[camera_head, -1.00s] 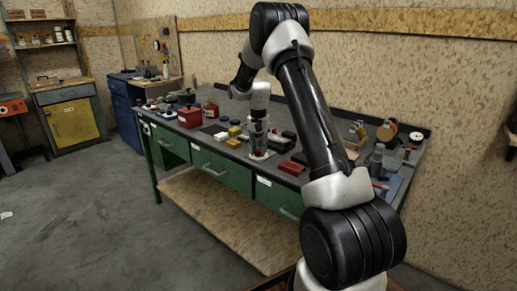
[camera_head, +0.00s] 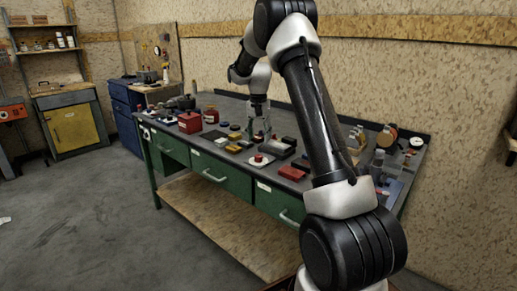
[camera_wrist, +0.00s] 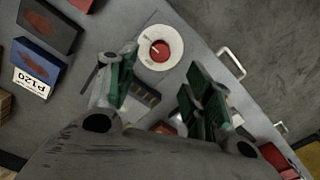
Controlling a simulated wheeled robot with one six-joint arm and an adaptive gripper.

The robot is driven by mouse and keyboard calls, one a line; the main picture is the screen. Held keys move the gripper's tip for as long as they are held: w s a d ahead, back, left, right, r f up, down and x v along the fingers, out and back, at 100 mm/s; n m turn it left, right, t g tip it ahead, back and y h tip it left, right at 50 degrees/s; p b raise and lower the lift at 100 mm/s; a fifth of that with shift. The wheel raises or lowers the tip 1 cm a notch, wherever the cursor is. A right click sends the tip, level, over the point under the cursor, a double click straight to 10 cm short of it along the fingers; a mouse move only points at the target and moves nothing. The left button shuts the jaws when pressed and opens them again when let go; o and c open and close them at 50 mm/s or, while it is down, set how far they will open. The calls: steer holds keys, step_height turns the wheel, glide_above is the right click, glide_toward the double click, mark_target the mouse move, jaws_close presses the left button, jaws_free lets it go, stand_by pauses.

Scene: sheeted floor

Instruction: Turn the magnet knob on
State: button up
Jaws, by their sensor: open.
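The magnet knob (camera_wrist: 160,50) looks like a red round knob with a light pointer line, set in a white disc. In the head view the knob (camera_head: 259,159) is near the front edge of the green workbench (camera_head: 228,180). My gripper (camera_wrist: 160,78) is open and empty in the wrist view, with its two green-padded fingers spread and the knob just beyond the gap between their tips. In the head view my gripper (camera_head: 260,130) is above the bench, behind the knob and apart from it.
A red box (camera_head: 190,122) stands to the left on the bench, with several small items between it and the knob. A red block (camera_head: 291,173) lies to the right. A box labelled P120 (camera_wrist: 40,68) shows in the wrist view. Drawer handles (camera_wrist: 232,62) stick out along the bench front.

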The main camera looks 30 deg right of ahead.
step_height(320, 180, up, 4)
steer(key=shift+r, duration=0.1)
stand_by(0.6)
steer(key=s+a+r+n+t, duration=0.1)
steer(key=s+a+r+n, duration=0.2)
steer(key=s, duration=1)
steer(key=s+a+r+n+t, duration=0.2)
steer(key=s+a+r+n, duration=0.1)
steer(key=s, duration=1.1)
steer(key=s+a+r+n+t, duration=0.1)
steer(key=s+a+r+n, duration=0.2)
steer(key=s, duration=1)
steer(key=shift+s+a+r, duration=0.2)
steer(key=shift+s+a, duration=0.1)
steer(key=shift+a, duration=0.2)
